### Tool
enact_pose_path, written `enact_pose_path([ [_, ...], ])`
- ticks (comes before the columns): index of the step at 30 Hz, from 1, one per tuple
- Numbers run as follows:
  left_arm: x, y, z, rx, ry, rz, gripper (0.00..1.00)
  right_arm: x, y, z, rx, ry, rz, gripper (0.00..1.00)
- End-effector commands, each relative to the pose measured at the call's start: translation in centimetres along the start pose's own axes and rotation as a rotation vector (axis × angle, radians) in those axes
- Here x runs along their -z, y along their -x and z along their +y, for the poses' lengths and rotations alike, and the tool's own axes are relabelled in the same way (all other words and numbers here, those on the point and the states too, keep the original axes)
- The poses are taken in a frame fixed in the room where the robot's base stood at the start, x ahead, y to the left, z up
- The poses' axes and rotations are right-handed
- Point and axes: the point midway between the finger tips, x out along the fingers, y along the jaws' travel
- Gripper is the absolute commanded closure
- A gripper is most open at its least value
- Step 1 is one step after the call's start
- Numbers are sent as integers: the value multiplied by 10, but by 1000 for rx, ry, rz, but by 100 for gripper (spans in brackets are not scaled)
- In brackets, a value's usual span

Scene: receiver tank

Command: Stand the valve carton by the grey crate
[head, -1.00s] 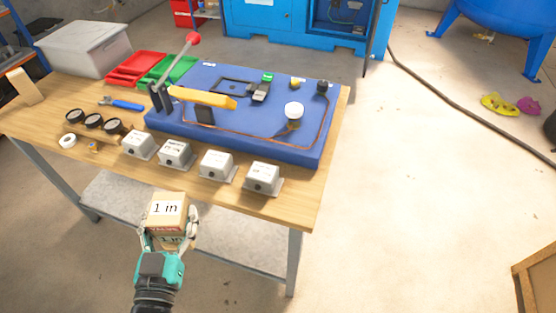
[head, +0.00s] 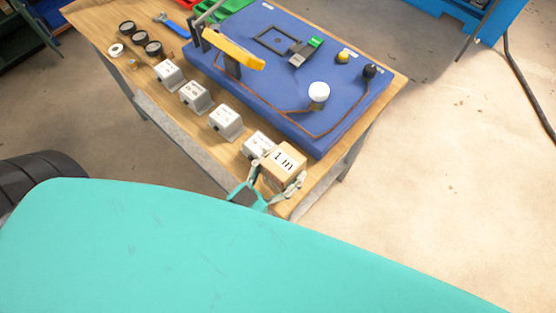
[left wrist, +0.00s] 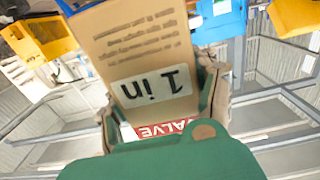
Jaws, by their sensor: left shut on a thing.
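The valve carton (head: 284,163) is a small brown box with a white "1 in" label. My left gripper (head: 276,182) is shut on it, with fingers on both sides, at the near right corner of the workbench. I cannot tell whether the carton touches the bench top. In the left wrist view the carton (left wrist: 140,45) shows its label upside down and part of a red "VALVE" band, between the finger pads. The grey crate is out of view now. My right gripper is not in view.
The wooden workbench (head: 309,197) carries a blue panel (head: 300,118) with a yellow lever (head: 232,48). Several grey boxes (head: 226,121) line its front edge, the nearest right beside the carton. Dark round gauges (head: 140,38) lie further left.

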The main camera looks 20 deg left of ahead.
Motion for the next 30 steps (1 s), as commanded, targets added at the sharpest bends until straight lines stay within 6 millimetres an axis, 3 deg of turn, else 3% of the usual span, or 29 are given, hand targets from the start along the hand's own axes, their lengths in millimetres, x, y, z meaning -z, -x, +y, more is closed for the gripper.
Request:
enact_pose_path([
  [5,-19,-1,-1,2,0,3,91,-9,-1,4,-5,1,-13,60],
  [10,-40,-1,0,1,-1,5,91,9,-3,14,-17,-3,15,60],
  [15,-43,-1,0,1,-1,7,91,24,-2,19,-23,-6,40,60],
  [23,-47,-1,0,1,0,6,91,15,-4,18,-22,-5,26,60],
  [24,-48,0,0,1,0,2,36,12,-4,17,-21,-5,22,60],
  [30,-48,0,0,1,0,2,14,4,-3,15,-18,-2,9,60],
])
